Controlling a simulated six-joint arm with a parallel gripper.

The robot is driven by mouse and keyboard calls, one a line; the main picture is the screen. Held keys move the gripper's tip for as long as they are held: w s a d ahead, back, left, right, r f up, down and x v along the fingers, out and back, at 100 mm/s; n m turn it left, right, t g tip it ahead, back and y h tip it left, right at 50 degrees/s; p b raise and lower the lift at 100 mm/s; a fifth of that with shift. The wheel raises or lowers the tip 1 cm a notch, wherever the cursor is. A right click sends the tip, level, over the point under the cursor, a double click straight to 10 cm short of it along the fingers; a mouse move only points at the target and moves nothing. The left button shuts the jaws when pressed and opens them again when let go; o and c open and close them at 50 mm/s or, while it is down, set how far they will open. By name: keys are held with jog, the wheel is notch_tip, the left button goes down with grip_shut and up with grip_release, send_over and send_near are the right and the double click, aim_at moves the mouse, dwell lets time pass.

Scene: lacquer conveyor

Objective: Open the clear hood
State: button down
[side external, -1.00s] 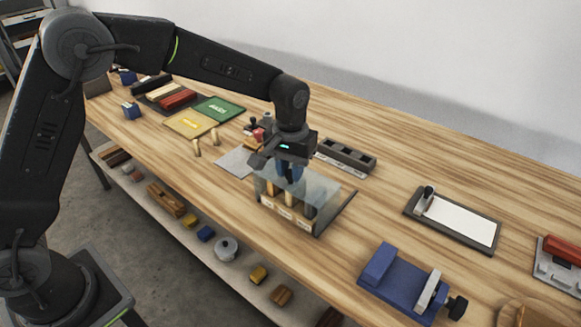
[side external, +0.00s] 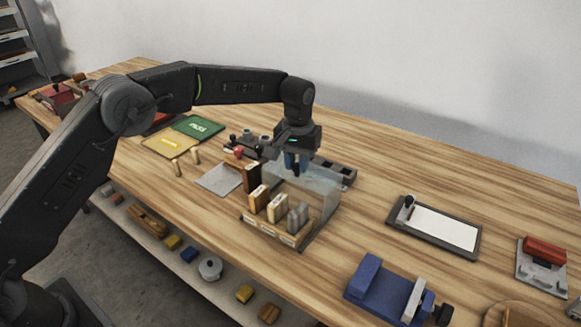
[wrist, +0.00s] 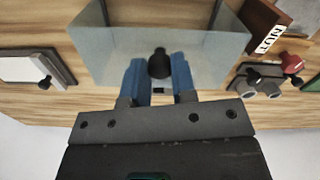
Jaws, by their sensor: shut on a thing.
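The clear hood (side external: 325,190) is tilted up and back over the rear of a wooden rack (side external: 272,232), leaving the rack's front uncovered. Several upright blocks, tan (side external: 278,207) and grey (side external: 298,216), stand in the rack. My gripper (side external: 292,166) is at the hood's upper part, its blue fingers pointing down. In the wrist view the blue fingers (wrist: 158,80) are shut on the hood's black knob (wrist: 158,62), in front of the clear panel (wrist: 205,55). The exact contact on the knob is partly hidden.
A dark block (side external: 252,177) stands at the rack's left, near a grey plate (side external: 219,180). A dark slotted tray (side external: 340,172) lies close behind the hood. A blue vise (side external: 385,290) and a white board (side external: 440,226) are to the right, with bare wood between.

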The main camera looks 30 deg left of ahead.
jog(key=shift+w, duration=0.15)
jog(key=c, duration=0.9)
grip_release()
jog(key=shift+c, duration=0.2)
jog(key=shift+r, duration=0.15)
notch_tip(320, 180, up, 14)
jog(key=shift+f, duration=0.25)
jog(key=shift+r, duration=0.1)
jog(key=s+a+r+m+t, duration=0.1)
jog(key=s+a+r, duration=0.2)
jog(key=s+r, duration=0.35)
jog(key=s+a+r+t, duration=0.2)
jog(key=s+a+r, duration=0.1)
jog(key=s, duration=0.6)
jog(key=s+a+f+t, duration=0.1)
jog(key=s+f, duration=0.4)
jog(key=s, duration=0.5)
jog(key=s+a+f+m+t, duration=0.1)
jog(key=s+f, duration=0.4)
jog(key=s, duration=0.6)
jog(key=shift+a+m+t, duration=0.3)
jog(key=shift+a, duration=0.55)
